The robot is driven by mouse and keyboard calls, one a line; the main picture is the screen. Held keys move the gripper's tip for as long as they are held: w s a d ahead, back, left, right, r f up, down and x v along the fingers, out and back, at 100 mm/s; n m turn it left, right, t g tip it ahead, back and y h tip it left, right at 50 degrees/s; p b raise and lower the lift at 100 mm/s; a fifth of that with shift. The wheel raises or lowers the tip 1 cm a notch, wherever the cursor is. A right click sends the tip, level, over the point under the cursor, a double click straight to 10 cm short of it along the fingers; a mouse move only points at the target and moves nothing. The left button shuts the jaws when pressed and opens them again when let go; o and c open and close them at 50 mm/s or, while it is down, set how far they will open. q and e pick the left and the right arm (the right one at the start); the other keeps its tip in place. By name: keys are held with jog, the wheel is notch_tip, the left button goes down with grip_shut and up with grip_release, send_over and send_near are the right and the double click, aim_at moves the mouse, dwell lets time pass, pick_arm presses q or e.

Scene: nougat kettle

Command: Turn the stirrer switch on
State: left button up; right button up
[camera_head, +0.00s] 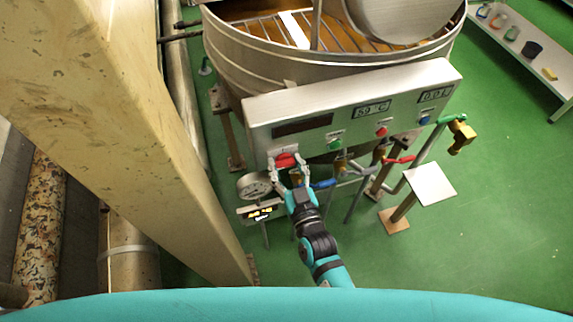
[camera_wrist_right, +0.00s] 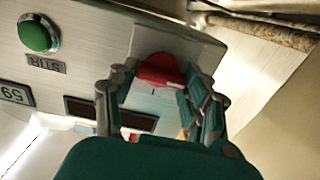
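A red switch (camera_head: 286,160) sits on a light plate at the lower left of the grey control panel (camera_head: 350,106). It also shows in the right wrist view (camera_wrist_right: 158,70). My right gripper (camera_head: 288,167) is at this red switch, with its fingers spread on either side of it. In the right wrist view my right gripper (camera_wrist_right: 160,82) has the red switch between its fingertips; whether they touch it is unclear. A green button (camera_wrist_right: 38,35) with a label reading STIR (camera_wrist_right: 46,64) is on the same panel. My left gripper is not in view.
The large metal kettle (camera_head: 240,62) stands behind the panel. A round gauge (camera_head: 254,186) is just left of my right gripper; pipes and valves with blue (camera_head: 322,184) and red (camera_head: 399,160) handles are to the right. A beige beam (camera_head: 130,120) fills the left.

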jog(key=c, duration=0.5)
jog(key=shift+o, duration=0.2)
jog(key=shift+m, duration=0.3)
jog(key=m, duration=0.3)
jog(key=shift+p, duration=0.3)
jog(key=m, duration=0.4)
jog(key=shift+d, duration=0.1)
jog(key=m, duration=0.4)
jog(key=shift+f+m, duration=0.1)
jog(key=shift+m, duration=0.2)
jog(key=m+b, duration=0.1)
jog(key=m, duration=0.4)
jog(key=shift+f+m+b, duration=0.1)
jog(key=shift+m+b, duration=0.2)
jog(key=shift+b, duration=0.1)
jog(key=o, duration=1.2)
jog(key=shift+c, duration=0.2)
